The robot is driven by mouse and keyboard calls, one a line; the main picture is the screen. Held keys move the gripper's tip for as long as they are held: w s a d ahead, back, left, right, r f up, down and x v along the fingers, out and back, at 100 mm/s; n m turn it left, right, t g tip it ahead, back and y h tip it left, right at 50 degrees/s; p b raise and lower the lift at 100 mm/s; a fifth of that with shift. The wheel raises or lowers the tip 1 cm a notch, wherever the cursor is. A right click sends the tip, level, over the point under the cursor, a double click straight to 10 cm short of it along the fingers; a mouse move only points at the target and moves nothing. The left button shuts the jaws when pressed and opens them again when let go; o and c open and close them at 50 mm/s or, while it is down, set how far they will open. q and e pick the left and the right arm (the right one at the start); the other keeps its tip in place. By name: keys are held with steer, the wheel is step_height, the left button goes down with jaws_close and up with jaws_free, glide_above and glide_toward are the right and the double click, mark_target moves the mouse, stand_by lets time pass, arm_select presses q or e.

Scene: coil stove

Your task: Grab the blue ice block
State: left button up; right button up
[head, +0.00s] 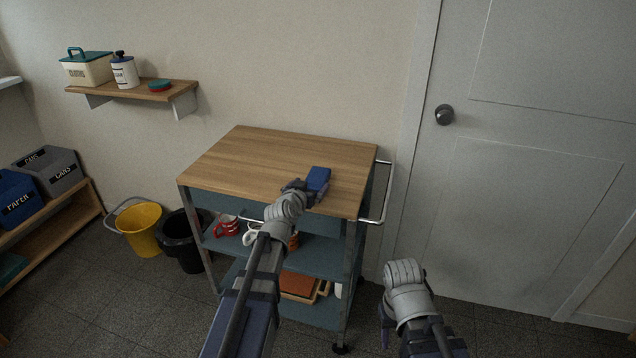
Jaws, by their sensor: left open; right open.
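The blue ice block (318,178) lies on the wooden top of the cart (240,158), near its front right part. My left gripper (306,189) is open at the block's near side, low over the cart top. My wrist and the gripper's dark fingers cover part of that side, and I cannot tell whether the fingers touch the block or reach around it. My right arm (408,290) hangs right of the cart, in front of the door. Its fingers are hidden behind its own wrist.
The cart has a metal side handle (388,190) and lower shelves with a red mug (227,226). A yellow bucket (140,230) and a black bin (182,240) stand left of it. A wall shelf (135,91) holds containers. The rest of the cart top is clear.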

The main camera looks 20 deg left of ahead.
mark_target(316, 178)
arm_select(q)
steer(key=shift+w, duration=0.55)
steer(key=x, duration=0.4)
steer(key=shift+w+d+r+b, duration=0.15)
steer(key=shift+w+d+b, duration=0.05)
steer(key=shift+w+b, duration=0.2)
steer(key=shift+s, duration=0.1)
steer(key=c, duration=1.4)
steer(key=shift+r, duration=0.1)
